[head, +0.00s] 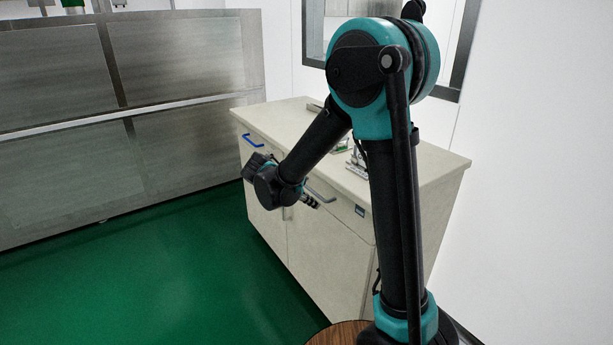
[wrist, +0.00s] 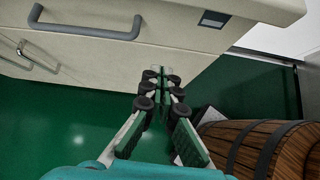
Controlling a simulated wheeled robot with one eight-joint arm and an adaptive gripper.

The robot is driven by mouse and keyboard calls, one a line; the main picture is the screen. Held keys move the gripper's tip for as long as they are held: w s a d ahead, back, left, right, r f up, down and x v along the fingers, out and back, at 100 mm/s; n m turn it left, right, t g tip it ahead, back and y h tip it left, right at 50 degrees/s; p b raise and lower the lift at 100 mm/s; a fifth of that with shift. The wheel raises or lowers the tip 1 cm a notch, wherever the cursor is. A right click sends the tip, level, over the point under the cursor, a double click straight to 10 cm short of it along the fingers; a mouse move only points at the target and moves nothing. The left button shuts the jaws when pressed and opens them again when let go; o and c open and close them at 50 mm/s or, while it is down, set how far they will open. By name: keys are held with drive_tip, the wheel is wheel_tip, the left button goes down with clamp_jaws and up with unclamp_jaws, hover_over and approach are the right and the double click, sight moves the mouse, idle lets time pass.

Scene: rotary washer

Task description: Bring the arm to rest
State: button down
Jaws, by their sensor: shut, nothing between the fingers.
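My arm stands up in the middle right of the head view, bent at the elbow, with its forearm sloping down to the left. My gripper (wrist: 160,78) shows in the wrist view with its fingertips together and nothing between them. It points down over the green floor, in front of the cabinet. In the head view the wrist end hangs before the cabinet front, and the fingers are mostly hidden or too small to make out.
A cream cabinet (head: 325,255) with a blue handle (head: 253,140) and grey handles stands behind my arm. Metal items lie on its top. A wooden barrel (wrist: 225,145) is at the lower right in the wrist view. Grey panels (head: 60,165) line the left. Green floor (head: 150,280) is clear.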

drive_tip(key=s+d+f+m+y, duration=0.3)
drive_tip(key=s+d+m, duration=0.3)
drive_tip(key=s+m, duration=0.4)
drive_tip(key=s+d+f+m+y, duration=0.3)
drive_tip(key=s+d+m, duration=0.3)
drive_tip(key=s+m, duration=0.5)
drive_tip(key=shift+s+d+m+y, duration=0.15)
drive_tip(key=shift+s+m+y, duration=0.1)
drive_tip(key=shift+m+y, duration=0.8)
drive_tip(key=shift+f, duration=0.1)
